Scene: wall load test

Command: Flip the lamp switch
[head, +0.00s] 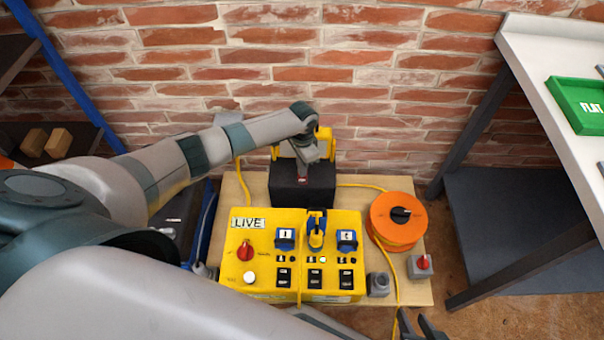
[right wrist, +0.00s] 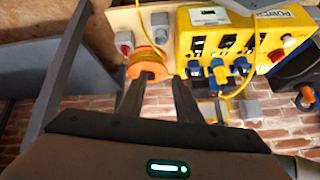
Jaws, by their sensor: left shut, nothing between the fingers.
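A yellow panel box (head: 265,265) with a LIVE label, a red knob (head: 246,250), a white button (head: 250,278) and black rocker switches (head: 315,279) sits on a wooden board. Behind it stands a black box (head: 287,190) with a yellow frame (head: 326,142), possibly the lamp; a small red part shows near its top edge, partly hidden by the gripper. My left gripper (head: 304,174) is shut and points down at this black box; contact cannot be told. My right gripper (head: 422,328) is open and empty at the bottom right. Its fingers (right wrist: 160,98) show apart in the right wrist view.
An orange cable reel (head: 385,233) and a grey box with a red knob (head: 421,267) are right of the panel. A white-topped table (head: 540,75) with a green tray (head: 580,105) stands at right. A brick wall (head: 400,100) closes the back.

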